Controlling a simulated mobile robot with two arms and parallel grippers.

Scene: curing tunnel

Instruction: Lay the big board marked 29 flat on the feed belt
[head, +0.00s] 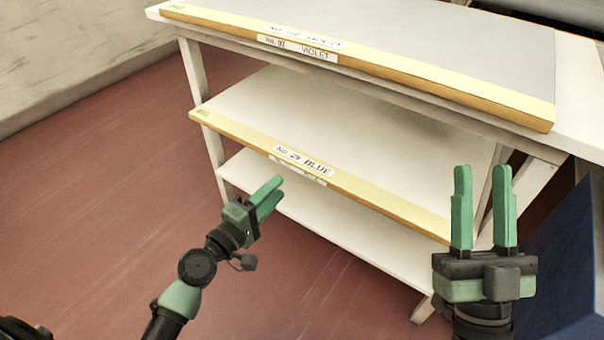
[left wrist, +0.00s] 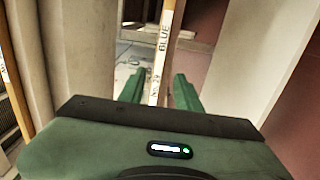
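The big board marked No 29 BLUE (head: 312,168) lies flat on the middle level of a white rack, its pale yellow front edge and label facing me. Its labelled edge also shows in the left wrist view (left wrist: 157,75), in line with the gap between the fingers. My left gripper (head: 272,190) is open just below and in front of that edge, left of the middle. I cannot tell whether the fingers touch it. My right gripper (head: 484,190) is open and empty, in front of the board's right end. I cannot make out the feed belt.
The white rack (head: 203,105) holds another large grey board with a yellow edge, marked VIOLET (head: 440,45), on its top level. A lower white shelf (head: 300,210) is under board 29. A dark blue panel (head: 570,260) stands at the right. The red floor at the left is clear.

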